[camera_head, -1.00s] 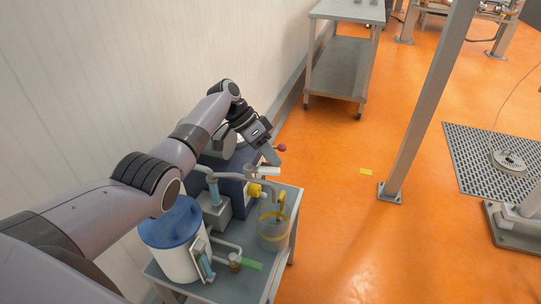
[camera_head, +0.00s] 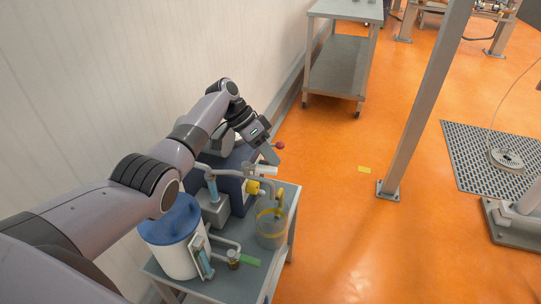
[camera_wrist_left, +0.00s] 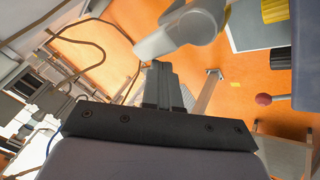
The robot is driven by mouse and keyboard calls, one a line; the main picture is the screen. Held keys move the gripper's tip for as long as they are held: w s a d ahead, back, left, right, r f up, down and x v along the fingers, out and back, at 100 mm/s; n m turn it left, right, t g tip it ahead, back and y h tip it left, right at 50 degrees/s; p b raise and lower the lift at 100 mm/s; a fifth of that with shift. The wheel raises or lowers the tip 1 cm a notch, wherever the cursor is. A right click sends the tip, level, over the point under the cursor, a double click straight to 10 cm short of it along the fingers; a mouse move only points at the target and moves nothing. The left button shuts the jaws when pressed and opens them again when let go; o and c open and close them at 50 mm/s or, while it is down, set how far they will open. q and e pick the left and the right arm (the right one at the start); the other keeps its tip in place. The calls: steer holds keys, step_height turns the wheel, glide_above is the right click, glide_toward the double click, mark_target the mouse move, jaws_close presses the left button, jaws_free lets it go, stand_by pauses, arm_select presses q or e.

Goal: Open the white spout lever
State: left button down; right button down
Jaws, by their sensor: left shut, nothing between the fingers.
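The white spout lever (camera_head: 264,170) sits by the yellow-collared spout on the machine, above the clear beaker (camera_head: 271,233). In the left wrist view a pale lever-like part (camera_wrist_left: 182,28) lies just beyond my fingertips. My left gripper (camera_head: 272,158) is shut and empty, pointing down at the lever's upper side. In the left wrist view its closed fingers (camera_wrist_left: 160,70) end close to the pale part; I cannot tell whether they touch it. My right gripper is not in view.
A blue-lidded white tank (camera_head: 175,235) stands on the grey cart (camera_head: 235,286) beside the pipes. A red knob (camera_head: 280,145) is just right of my fingers. The wall is close on the left. Orange floor is open to the right, up to a steel post (camera_head: 425,110).

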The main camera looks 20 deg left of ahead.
arm_select(q)
steer(key=v, duration=0.7)
steer(key=shift+s, duration=0.15)
stand_by(0.3)
